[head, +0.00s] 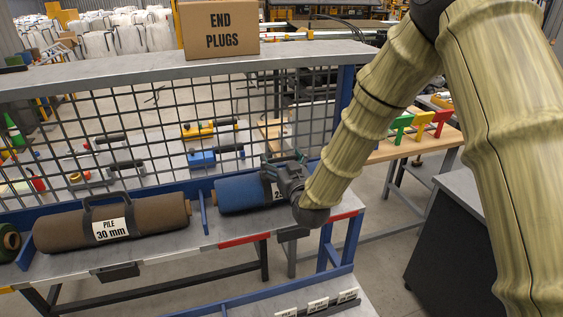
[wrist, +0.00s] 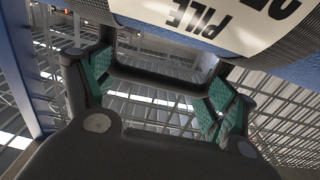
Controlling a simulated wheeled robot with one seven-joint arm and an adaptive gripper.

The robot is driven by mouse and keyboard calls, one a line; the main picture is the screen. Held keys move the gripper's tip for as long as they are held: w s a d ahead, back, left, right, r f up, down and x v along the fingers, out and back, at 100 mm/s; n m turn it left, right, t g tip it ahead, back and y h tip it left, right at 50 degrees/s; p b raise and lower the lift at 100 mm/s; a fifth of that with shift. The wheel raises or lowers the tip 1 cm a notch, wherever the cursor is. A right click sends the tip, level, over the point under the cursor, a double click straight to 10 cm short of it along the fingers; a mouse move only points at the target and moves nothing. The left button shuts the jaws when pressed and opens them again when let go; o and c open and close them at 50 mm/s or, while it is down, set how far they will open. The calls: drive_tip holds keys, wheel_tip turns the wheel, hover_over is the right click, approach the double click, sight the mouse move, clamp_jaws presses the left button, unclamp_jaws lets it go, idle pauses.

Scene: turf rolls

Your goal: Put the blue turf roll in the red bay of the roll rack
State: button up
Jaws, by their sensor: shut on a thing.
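The blue turf roll (head: 238,193) lies level at the right end of the rack shelf, behind the red-marked edge. Its label, partly covered by my gripper, shows a "2" in the head view. In the wrist view the blue roll (wrist: 290,76) fills the top, with a white PILE label and a dark carry handle (wrist: 160,76). My gripper (head: 287,180) is at the roll's right part, shut on its handle; its green-padded fingers (wrist: 165,92) show in the wrist view. The red bay (head: 243,240) has red strips on its front edge. I cannot tell whether the roll touches the shelf.
A blue divider (head: 202,212) separates the blue roll from a brown roll (head: 110,221) labelled PILE 30 mm. A green roll (head: 9,242) is at the far left. A wire mesh (head: 150,130) stands behind. A box marked END PLUGS (head: 220,28) sits on the top shelf.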

drive_tip(key=shift+f, duration=0.65)
drive_tip(key=o, duration=1.9)
drive_tip(key=shift+o, duration=0.2)
drive_tip(key=shift+s, duration=0.1)
drive_tip(key=shift+r, duration=0.1)
drive_tip(key=b+v, duration=0.3)
drive_tip(key=v, duration=0.9)
